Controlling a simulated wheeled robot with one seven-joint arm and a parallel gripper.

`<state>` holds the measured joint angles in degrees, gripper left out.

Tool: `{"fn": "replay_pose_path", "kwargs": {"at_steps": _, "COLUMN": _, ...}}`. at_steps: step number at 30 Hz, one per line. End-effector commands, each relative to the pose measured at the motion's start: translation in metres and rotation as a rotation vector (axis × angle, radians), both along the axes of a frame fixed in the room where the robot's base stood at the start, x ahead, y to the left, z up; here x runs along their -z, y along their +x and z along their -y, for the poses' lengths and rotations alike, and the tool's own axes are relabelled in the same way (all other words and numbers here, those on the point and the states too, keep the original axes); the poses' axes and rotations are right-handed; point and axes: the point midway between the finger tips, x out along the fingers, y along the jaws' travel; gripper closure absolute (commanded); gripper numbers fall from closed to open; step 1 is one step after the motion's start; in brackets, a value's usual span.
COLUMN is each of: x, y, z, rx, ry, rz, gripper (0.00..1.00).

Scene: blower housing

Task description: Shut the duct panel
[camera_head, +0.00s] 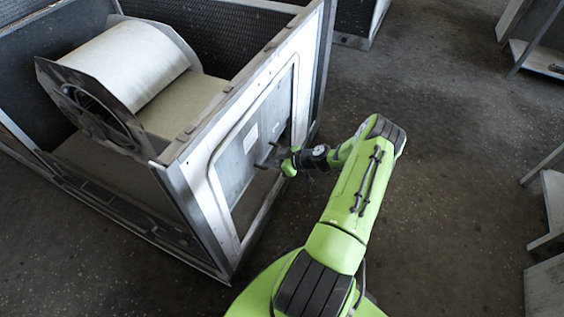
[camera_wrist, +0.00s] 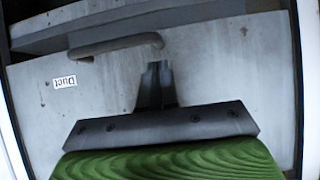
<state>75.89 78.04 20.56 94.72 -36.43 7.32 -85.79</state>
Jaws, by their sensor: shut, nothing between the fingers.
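The duct panel (camera_head: 236,163) is a grey metal sheet in the framed opening on the near right side of the blower housing. Below its lower edge, a brownish strip shows inside the frame, so the panel does not visibly fill the opening. In the wrist view the panel (camera_wrist: 215,70) fills most of the picture, with an upside-down "Duct" label (camera_wrist: 65,83) and a grey bar handle (camera_wrist: 115,44). My gripper (camera_head: 268,160) is shut and empty in front of the panel. In the wrist view its fingertips (camera_wrist: 156,68) are just beside the handle; whether they touch the panel is unclear.
The housing's pale metal frame (camera_head: 202,207) surrounds the opening. A blower drum (camera_head: 128,62) sits inside the open-topped housing. Metal shelving (camera_head: 550,195) stands at the right edge. The dark floor (camera_head: 450,130) between housing and shelving is clear apart from my arm.

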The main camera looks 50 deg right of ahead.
Motion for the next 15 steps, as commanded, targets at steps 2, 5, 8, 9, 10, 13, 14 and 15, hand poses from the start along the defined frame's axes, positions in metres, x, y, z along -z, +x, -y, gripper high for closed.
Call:
{"fn": "replay_pose_path", "kwargs": {"at_steps": 2, "x": 0.014, "y": 0.002, "z": -0.001, "rx": 0.001, "ry": 0.002, "rz": 0.003, "gripper": 1.0}}
{"fn": "replay_pose_path", "kwargs": {"at_steps": 5, "x": 0.021, "y": 0.004, "z": -0.001, "rx": 0.0, "ry": 0.001, "rz": 0.002, "gripper": 1.0}}
{"fn": "replay_pose_path", "kwargs": {"at_steps": 8, "x": 0.023, "y": 0.004, "z": -0.002, "rx": -0.001, "ry": 0.0, "rz": 0.001, "gripper": 1.0}}
{"fn": "replay_pose_path", "kwargs": {"at_steps": 9, "x": 0.023, "y": 0.004, "z": -0.002, "rx": -0.001, "ry": 0.0, "rz": 0.001, "gripper": 1.0}}
{"fn": "replay_pose_path", "kwargs": {"at_steps": 10, "x": 0.023, "y": 0.004, "z": -0.001, "rx": -0.001, "ry": 0.0, "rz": 0.001, "gripper": 1.0}}
{"fn": "replay_pose_path", "kwargs": {"at_steps": 13, "x": 0.023, "y": 0.004, "z": -0.001, "rx": -0.001, "ry": 0.0, "rz": 0.001, "gripper": 1.0}}
{"fn": "replay_pose_path", "kwargs": {"at_steps": 14, "x": 0.023, "y": 0.004, "z": -0.001, "rx": -0.001, "ry": 0.0, "rz": 0.001, "gripper": 1.0}}
{"fn": "replay_pose_path", "kwargs": {"at_steps": 15, "x": 0.023, "y": 0.004, "z": -0.001, "rx": -0.001, "ry": 0.0, "rz": 0.001, "gripper": 1.0}}
